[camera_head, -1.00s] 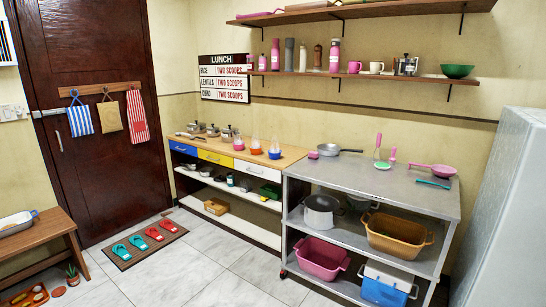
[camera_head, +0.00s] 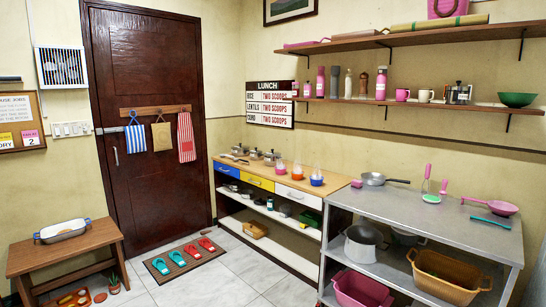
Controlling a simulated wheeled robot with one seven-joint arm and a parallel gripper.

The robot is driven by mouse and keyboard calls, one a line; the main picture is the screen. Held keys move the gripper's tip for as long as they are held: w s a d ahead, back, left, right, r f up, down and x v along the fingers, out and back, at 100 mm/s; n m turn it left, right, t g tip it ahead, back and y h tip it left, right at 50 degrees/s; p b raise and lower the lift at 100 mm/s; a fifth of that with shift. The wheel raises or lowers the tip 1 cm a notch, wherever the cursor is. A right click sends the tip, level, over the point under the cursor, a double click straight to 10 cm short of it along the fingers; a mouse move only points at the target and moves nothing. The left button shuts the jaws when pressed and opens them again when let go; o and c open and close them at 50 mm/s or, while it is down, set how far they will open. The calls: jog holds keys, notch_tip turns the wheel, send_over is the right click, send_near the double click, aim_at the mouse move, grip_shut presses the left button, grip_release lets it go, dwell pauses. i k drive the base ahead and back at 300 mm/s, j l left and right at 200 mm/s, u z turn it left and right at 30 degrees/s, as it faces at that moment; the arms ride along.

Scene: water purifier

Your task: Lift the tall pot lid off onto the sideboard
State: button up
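The sideboard (camera_head: 340,183) has a wooden top with blue, yellow and white drawer fronts and stands against the back wall. Several small metal pots with dark knobs (camera_head: 270,158) stand on its back left part. They are too small to tell which is the tall pot or whether each has a lid. A larger grey pot (camera_head: 362,243) sits on the middle shelf of the metal table; I cannot tell whether a lid is on it. My gripper is not in view.
The metal table (camera_head: 420,206) right of the sideboard holds pans and pink utensils. A wooden bench (camera_head: 62,250) with a white dish stands at left. A mat with sandals (camera_head: 185,257) lies before the door. Tiled floor in front is clear.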

aim_at(270, 154)
jog(key=i+j+u, duration=0.1)
jog(key=i+u, duration=0.35)
jog(key=i, duration=4.2)
jog(key=i+z, duration=0.1)
jog(key=i, duration=0.45)
jog(key=i+j+z, duration=0.15)
jog(key=i, duration=0.4)
jog(key=i+j+z, duration=0.1)
jog(key=i, duration=0.45)
jog(key=j, duration=0.1)
